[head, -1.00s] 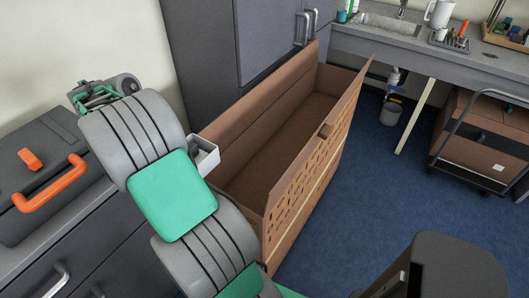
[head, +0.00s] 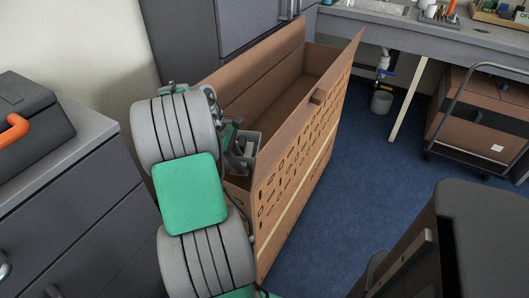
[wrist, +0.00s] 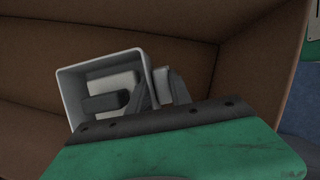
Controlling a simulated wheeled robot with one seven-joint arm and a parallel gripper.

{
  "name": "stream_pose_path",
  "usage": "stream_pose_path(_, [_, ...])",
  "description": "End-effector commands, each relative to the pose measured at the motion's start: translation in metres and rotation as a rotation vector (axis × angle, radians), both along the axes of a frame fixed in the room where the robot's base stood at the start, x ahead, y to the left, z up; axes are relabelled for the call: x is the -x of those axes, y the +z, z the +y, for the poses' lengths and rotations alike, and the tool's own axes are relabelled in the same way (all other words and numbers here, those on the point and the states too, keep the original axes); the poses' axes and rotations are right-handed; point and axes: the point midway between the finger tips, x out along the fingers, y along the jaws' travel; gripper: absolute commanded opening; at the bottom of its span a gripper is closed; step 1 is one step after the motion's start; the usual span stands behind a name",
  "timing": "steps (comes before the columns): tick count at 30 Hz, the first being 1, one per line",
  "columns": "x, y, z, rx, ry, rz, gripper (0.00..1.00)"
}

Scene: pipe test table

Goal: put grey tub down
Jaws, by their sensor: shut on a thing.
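The grey tub (wrist: 98,70) is a small open box with a pale rim, holding pale and dark grey pieces. My gripper (wrist: 161,85) is shut on the tub's right-hand wall, with one finger inside and one outside. In the head view the tub (head: 256,139) is at the near end of the large brown box (head: 318,110), within its opening. My gripper (head: 238,150) there is partly hidden by my arm. The brown surfaces of the box lie around the tub in the wrist view. I cannot tell whether the tub touches the box floor.
The box's perforated side wall (head: 300,150) stands close to the tub's right. A grey drawer cabinet (head: 80,220) with a dark toolbox (head: 30,130) is at left. A tall grey cabinet (head: 245,25) stands behind. The far part of the box looks empty.

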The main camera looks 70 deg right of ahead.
Motion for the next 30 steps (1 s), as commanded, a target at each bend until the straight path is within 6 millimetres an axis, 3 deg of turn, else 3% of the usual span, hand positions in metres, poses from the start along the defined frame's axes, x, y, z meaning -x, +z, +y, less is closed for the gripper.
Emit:
stream_pose_path(1, [0.000, -0.016, 0.000, 0.000, -0.001, 0.001, 0.00])
stream_pose_path(12, [0.000, -0.080, 0.000, 0.000, -0.003, 0.001, 0.00])
stream_pose_path(23, [0.000, -0.084, 0.000, 0.000, -0.003, 0.000, 0.00])
stream_pose_path(24, [0.000, -0.086, 0.001, -0.001, -0.003, 0.001, 0.26])
stream_pose_path(30, [0.000, -0.086, 0.001, -0.001, -0.003, 0.000, 0.42])
